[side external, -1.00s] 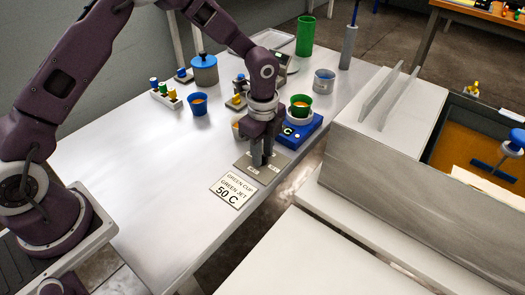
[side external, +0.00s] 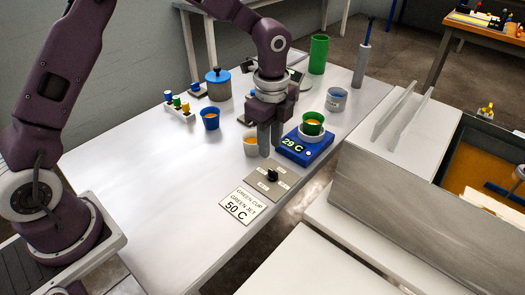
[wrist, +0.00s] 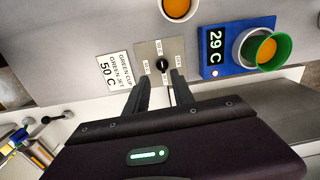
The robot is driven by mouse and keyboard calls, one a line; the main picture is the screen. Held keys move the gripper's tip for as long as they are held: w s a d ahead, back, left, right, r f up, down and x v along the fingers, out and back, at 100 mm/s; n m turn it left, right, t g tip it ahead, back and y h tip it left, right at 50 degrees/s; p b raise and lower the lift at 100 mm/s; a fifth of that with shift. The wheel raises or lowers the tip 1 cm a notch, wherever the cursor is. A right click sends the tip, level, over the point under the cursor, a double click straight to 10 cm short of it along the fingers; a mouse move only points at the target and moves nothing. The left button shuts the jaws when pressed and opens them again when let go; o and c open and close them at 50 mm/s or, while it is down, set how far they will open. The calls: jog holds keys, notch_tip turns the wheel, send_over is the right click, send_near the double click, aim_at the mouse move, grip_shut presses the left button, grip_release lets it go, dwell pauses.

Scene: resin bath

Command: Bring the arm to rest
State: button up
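My gripper (side external: 270,150) hangs above the table, clear of the black knob (side external: 272,175). In the wrist view, my gripper (wrist: 160,85) has its two fingers apart with nothing between them, and the knob (wrist: 162,64) lies beyond the tips. The knob sits on a grey plate (side external: 257,183) with small labels that are too small to read surely. A blue heater (side external: 306,150) reads 29 C and carries a green cup (side external: 312,121) with orange content. A card (side external: 243,204) reads GREEN CUP, GREEN JET, 50 C.
A white cup (side external: 250,147) and a blue cup (side external: 210,121), both with orange content, stand close to my gripper. A blue-lidded pot (side external: 219,88), a green cylinder (side external: 318,55) and a grey can (side external: 336,100) stand farther back. The table's left front is clear.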

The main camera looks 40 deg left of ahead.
jog(key=s+a+r+n+t, duration=0.2)
jog(key=s+a+r+n, duration=0.15)
jog(key=s+r, duration=0.45)
jog(key=s+a+r+n+t, duration=0.1)
jog(key=s+r+n, duration=0.3)
jog(key=s+n, duration=0.3)
jog(key=s+a+r+n+t, duration=0.2)
jog(key=s+r+n, duration=0.2)
jog(key=s+n, duration=0.3)
jog(key=s, duration=0.5)
jog(key=shift+r, duration=0.35)
